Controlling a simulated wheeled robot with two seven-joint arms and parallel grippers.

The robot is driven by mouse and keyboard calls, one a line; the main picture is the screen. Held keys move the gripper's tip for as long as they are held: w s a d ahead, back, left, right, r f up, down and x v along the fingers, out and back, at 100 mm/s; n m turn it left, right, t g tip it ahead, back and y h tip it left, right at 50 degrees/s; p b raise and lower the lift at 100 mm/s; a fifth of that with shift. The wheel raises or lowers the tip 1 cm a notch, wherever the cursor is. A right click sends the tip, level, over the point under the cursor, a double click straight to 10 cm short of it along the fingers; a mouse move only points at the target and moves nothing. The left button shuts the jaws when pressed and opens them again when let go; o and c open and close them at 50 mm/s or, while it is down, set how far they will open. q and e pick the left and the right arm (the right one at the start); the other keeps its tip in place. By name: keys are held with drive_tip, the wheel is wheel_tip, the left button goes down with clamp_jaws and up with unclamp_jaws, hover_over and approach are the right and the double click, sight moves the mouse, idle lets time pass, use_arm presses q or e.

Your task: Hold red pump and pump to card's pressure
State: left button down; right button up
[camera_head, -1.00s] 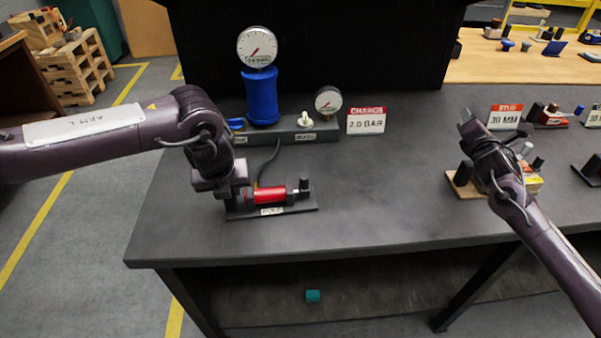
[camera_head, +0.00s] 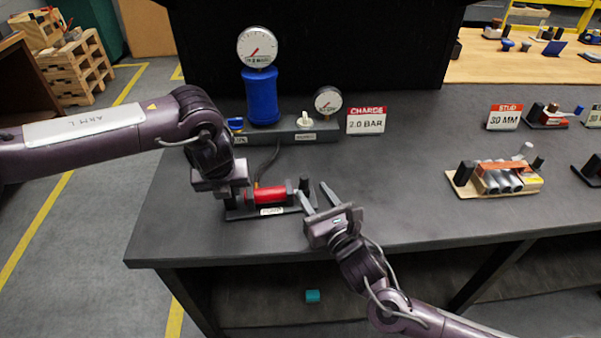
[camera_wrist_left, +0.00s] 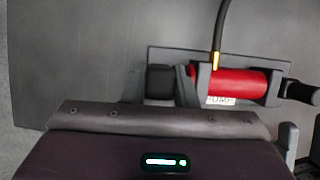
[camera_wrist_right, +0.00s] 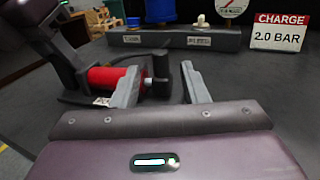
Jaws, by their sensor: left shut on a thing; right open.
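The red pump (camera_head: 271,195) lies on a dark base plate at the left of the grey table, with a black handle post (camera_wrist_right: 161,72) at its right end. My left gripper (camera_wrist_left: 160,88) is shut on the black block at the pump's left end. My right gripper (camera_head: 317,195) is open at the pump's right end. In the right wrist view the handle post shows between its fingers; contact cannot be told. The card (camera_head: 366,121) reads "CHARGE 2.0 BAR". A large gauge (camera_head: 257,47) tops a blue cylinder (camera_head: 262,97); its needle is too small to read.
A grey manifold (camera_head: 285,137) behind the pump carries a white knob (camera_head: 306,119), a blue lever (camera_head: 235,124) and a small gauge (camera_head: 328,100). A dark hose runs to the pump. A wooden fixture (camera_head: 496,181) stands at right. The table between is clear.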

sight(302, 177)
drive_tip(key=x, duration=0.8)
drive_tip(key=shift+w, duration=0.1)
clamp_jaws()
